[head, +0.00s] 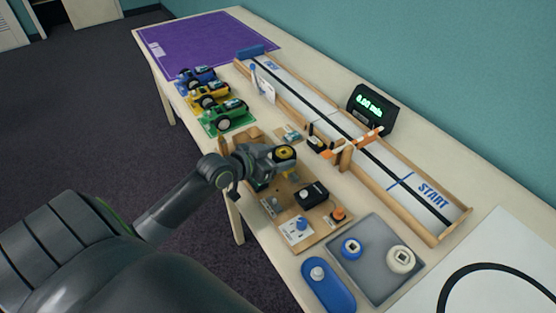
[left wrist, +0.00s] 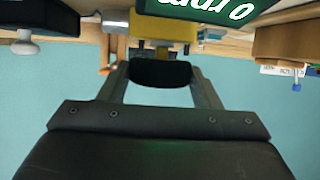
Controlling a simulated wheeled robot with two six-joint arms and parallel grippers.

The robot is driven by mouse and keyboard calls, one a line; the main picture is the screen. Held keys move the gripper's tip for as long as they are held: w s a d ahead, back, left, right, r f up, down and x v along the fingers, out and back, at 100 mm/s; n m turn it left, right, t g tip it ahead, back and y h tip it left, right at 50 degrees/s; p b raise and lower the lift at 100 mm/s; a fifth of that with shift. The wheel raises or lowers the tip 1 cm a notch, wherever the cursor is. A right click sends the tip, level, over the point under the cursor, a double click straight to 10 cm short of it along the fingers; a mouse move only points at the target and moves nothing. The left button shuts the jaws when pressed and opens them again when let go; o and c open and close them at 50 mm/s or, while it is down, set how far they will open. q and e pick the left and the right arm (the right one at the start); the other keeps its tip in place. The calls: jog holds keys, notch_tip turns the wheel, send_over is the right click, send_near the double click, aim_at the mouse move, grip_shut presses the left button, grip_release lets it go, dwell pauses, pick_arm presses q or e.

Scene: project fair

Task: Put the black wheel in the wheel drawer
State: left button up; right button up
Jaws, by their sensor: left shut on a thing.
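My left gripper (head: 281,157) is above the wooden board, at mid-table. It is shut on the black wheel (head: 284,152), which shows a yellow hub in the head view. In the left wrist view the dark wheel (left wrist: 160,74) sits between the two fingers. A yellow block shows just beyond it (left wrist: 165,29); I cannot tell the gap between them. I cannot make out the wheel drawer for certain in either view. My right gripper is not in view.
Three toy cars (head: 228,113) stand at the far left. A wooden-walled track (head: 400,207) and a lit display (head: 372,108) lie behind. The purple mat (head: 205,40) is bare.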

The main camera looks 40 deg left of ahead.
pick_arm(q)
jog(key=shift+f, duration=0.5)
jog(key=shift+f, duration=0.25)
jog(key=o, duration=0.9)
jog(key=shift+r, duration=0.1)
jog(key=shift+o, duration=0.2)
